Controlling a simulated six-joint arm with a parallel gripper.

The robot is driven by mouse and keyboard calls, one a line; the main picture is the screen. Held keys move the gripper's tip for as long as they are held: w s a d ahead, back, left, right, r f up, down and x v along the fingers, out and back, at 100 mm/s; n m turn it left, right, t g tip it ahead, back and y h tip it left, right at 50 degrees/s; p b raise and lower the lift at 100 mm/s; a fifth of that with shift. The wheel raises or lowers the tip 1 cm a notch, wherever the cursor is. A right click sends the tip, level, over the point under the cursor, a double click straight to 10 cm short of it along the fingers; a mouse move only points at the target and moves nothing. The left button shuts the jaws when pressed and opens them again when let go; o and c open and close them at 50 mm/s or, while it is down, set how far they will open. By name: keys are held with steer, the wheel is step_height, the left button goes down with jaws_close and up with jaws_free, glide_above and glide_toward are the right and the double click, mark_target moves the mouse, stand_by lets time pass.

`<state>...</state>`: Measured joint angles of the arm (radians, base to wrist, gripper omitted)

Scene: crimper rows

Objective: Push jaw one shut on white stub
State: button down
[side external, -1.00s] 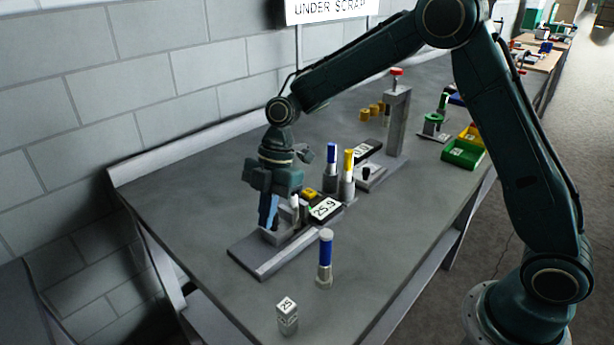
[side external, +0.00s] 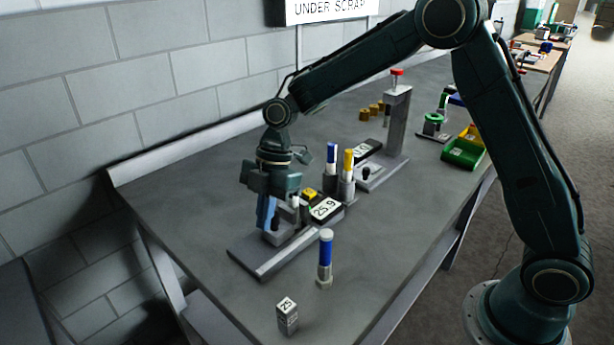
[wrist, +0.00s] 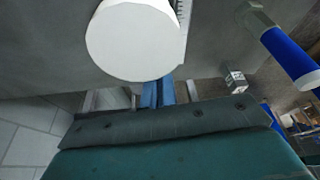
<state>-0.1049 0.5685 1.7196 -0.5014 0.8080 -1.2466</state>
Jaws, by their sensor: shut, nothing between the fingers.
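The white stub (side external: 295,202) stands upright at the grey crimper (side external: 262,268), just right of my gripper. In the wrist view the stub's round white end (wrist: 133,40) fills the top. My gripper (side external: 266,226) points down over the crimper's left part, its blue fingers together and empty. The fingers (wrist: 158,94) also show in the wrist view, just below the stub's end. A grey jaw block (side external: 279,236) sits by the fingertips; I cannot tell whether it touches the stub or the fingers.
A blue-and-white cylinder (side external: 325,258) stands in front of the crimper, with a small block marked 25 (side external: 287,316) nearer. The 25.9 display (side external: 325,208) is right of the stub. Blue (side external: 331,160) and yellow (side external: 348,165) cylinders stand behind. The left bench is clear.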

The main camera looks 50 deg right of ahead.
steer(key=shift+s+a+r, duration=0.1)
steer(key=shift+s+a, duration=0.1)
steer(key=shift+a, duration=1.05)
steer(key=v, duration=1)
steer(key=shift+a+r, duration=0.1)
steer(key=shift+a, duration=0.05)
steer(key=s+d+r+m+t+h, duration=0.1)
steer(key=s+d+r+m+t, duration=0.1)
steer(key=s+d+r+m, duration=0.4)
steer(key=s+d+r+m+t+h, duration=0.1)
steer(key=s+r+m+t, duration=0.2)
steer(key=s, duration=0.5)
steer(key=s+d+f+m+h, duration=0.1)
steer(key=s+d+m, duration=0.2)
steer(key=s+m, duration=0.2)
steer(key=s+d+f+m+t, duration=0.1)
steer(key=s+d+m, duration=0.3)
steer(key=s, duration=0.4)
steer(key=shift+s+f+m+h, duration=0.4)
steer(key=shift+f+m, duration=0.05)
steer(key=shift+m, duration=0.45)
